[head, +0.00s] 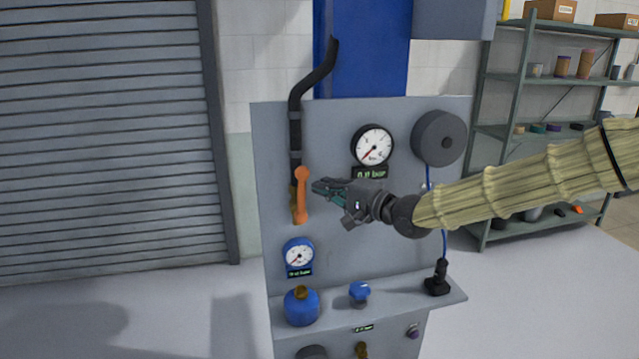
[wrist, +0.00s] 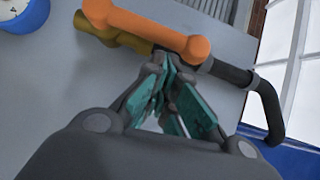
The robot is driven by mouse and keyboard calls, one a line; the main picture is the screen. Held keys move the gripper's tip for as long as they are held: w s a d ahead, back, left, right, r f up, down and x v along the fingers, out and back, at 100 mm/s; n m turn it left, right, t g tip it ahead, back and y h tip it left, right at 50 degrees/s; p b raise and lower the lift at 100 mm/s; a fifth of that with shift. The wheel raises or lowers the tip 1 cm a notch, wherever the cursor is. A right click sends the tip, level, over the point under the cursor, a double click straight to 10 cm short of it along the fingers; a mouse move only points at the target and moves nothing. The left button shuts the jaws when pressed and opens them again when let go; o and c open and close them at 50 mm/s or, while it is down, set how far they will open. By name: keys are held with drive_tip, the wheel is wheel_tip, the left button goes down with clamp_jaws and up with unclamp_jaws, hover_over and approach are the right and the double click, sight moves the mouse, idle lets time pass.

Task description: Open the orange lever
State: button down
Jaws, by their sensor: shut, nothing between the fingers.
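The orange lever (head: 302,195) is on the grey panel at the lower end of a black pipe. In the head view it stands about upright, in line with the pipe, with its rounded end at the top. In the wrist view the lever (wrist: 150,28) runs across the top, over a brass valve body (wrist: 105,35). My gripper (head: 316,187) is shut and empty, just right of the lever's upper end. In the wrist view my gripper's fingertips (wrist: 170,62) meet just below the lever's rounded end. I cannot tell whether they touch it.
The grey panel (head: 275,150) carries a white gauge (head: 373,145), a black disc (head: 439,138) and a blue gauge (head: 299,254). Its ledge holds a blue knob (head: 360,292) and a blue canister (head: 301,308). A black pipe (head: 296,125) rises above the lever. Shelves (head: 483,100) stand behind right.

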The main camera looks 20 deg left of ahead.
drive_tip(key=w+b+v, duration=0.1)
drive_tip(key=v, duration=1)
drive_tip(key=shift+d+f+b, duration=0.3)
drive_tip(key=shift+d+b, duration=0.05)
drive_tip(key=shift+d, duration=0.35)
drive_tip(key=shift+w, duration=0.1)
drive_tip(key=s+d+f+g+h, duration=0.1)
drive_tip(key=s+d+f+h, duration=0.3)
drive_tip(key=f, duration=1)
drive_tip(key=s+d+f+h, duration=0.15)
drive_tip(key=s+f, duration=0.45)
drive_tip(key=f, duration=0.7)
drive_tip(key=s+d+f+g+h, duration=0.15)
drive_tip(key=s+d+f, duration=0.25)
drive_tip(key=f, duration=1)
drive_tip(key=s+d+f+n+g+h, duration=0.15)
drive_tip(key=s+d+f+h, duration=0.35)
drive_tip(key=s+d+f, duration=1)
drive_tip(key=s+d+f+n+g+h, duration=0.2)
drive_tip(key=s+d+h, duration=0.2)
drive_tip(key=s+d, duration=0.6)
drive_tip(key=s, duration=0.4)
drive_tip(key=shift+d+f+g, duration=0.3)
drive_tip(key=shift+d+f, duration=0.05)
